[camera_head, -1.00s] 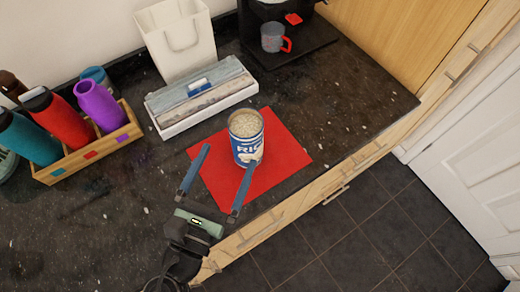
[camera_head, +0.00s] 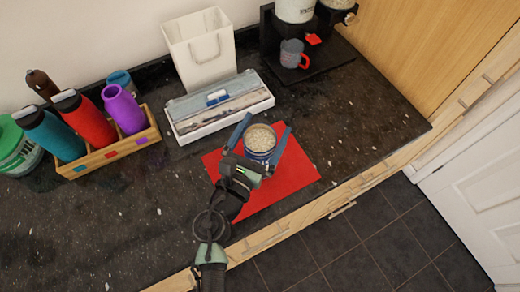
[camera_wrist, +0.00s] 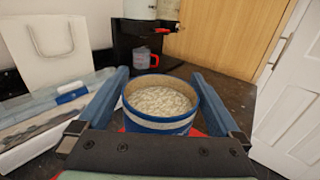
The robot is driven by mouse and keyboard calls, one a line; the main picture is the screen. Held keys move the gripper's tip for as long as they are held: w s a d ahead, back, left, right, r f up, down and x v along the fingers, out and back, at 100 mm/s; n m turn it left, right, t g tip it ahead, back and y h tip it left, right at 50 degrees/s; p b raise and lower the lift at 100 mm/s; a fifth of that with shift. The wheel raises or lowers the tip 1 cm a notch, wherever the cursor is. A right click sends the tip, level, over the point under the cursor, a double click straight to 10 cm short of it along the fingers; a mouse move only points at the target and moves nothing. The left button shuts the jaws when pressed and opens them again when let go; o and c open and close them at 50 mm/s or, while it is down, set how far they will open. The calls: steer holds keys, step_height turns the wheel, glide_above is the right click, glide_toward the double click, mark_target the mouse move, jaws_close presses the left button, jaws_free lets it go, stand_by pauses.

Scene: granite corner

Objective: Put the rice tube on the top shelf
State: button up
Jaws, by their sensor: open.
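The rice tube (camera_head: 261,142) stands upright on a red mat (camera_head: 290,178) on the dark counter. It is blue and white with an open top full of pale rice. My gripper (camera_head: 262,128) is open, with one blue finger on each side of the tube. In the wrist view the rice tube (camera_wrist: 160,104) sits between the two fingers, with gaps visible beside it. The lower part of the tube is hidden by my gripper. A shelf with canisters (camera_head: 295,10) is only partly in view at the top; I cannot tell whether it is the top shelf.
A white and grey box (camera_head: 220,105) lies just behind the mat, with a white bag (camera_head: 200,50) behind it. A wooden holder (camera_head: 110,153) with bottles stands at left. A grey cup with a red handle (camera_head: 293,53) stands at the back. The counter's front edge is close.

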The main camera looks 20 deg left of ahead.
steer(key=shift+w, duration=0.35)
steer(key=shift+c, duration=0.3)
steer(key=shift+r, duration=0.1)
jaws_close()
